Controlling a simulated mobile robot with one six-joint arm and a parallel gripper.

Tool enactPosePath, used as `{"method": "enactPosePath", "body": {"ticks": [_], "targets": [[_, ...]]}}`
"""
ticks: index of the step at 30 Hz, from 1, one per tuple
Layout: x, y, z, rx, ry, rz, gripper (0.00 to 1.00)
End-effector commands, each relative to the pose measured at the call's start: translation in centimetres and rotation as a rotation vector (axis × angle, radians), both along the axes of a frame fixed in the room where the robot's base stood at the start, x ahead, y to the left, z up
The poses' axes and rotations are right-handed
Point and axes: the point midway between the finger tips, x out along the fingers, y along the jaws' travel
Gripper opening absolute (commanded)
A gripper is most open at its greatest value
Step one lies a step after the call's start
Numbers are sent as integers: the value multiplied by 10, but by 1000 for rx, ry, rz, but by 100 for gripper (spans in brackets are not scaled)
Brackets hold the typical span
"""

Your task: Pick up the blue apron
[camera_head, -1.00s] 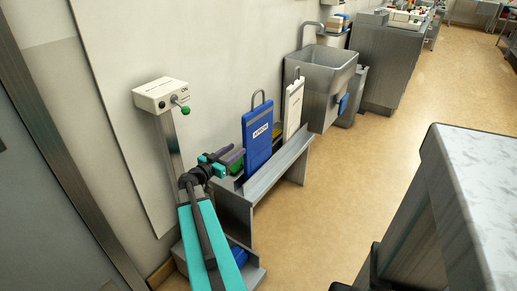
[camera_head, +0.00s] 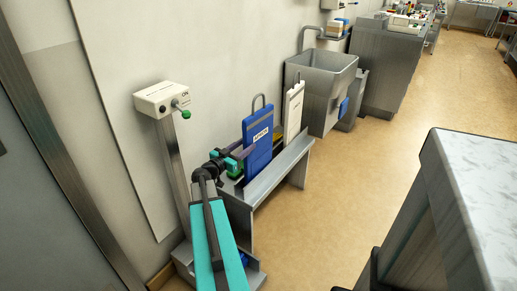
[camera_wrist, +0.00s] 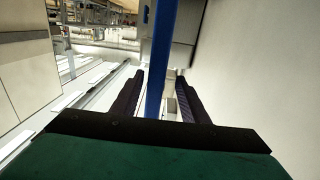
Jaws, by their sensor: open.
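The blue apron (camera_head: 258,148) is a flat upright blue panel with a white label reading APRON and a grey hook loop on top. It stands in a low grey rack against the wall. My gripper (camera_head: 243,154) is at its left edge. In the wrist view the apron (camera_wrist: 160,62) shows edge-on as a narrow blue strip. There my gripper (camera_wrist: 160,82) is open, with one dark finger on each side of the strip. Gaps show between the strip and both fingers. How deep the edge sits between the fingers is hard to tell.
A white panel (camera_head: 293,112) stands behind the apron in the grey rack (camera_head: 276,172). A switch box with a green knob (camera_head: 162,98) is on a post at the left. A steel sink (camera_head: 318,84) stands beyond. A marble-topped counter (camera_head: 475,175) is at the right; open floor lies between.

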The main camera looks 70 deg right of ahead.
Motion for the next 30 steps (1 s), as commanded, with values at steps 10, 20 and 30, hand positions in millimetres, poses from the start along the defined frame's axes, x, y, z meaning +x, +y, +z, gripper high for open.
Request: {"method": "enactPosePath", "body": {"ticks": [10, 20, 30], "targets": [[-11, -34, 0, 0, 0, -2, 41], [-12, -35, 0, 0, 0, -1, 41], [-23, -57, 1, 0, 1, -4, 41]]}}
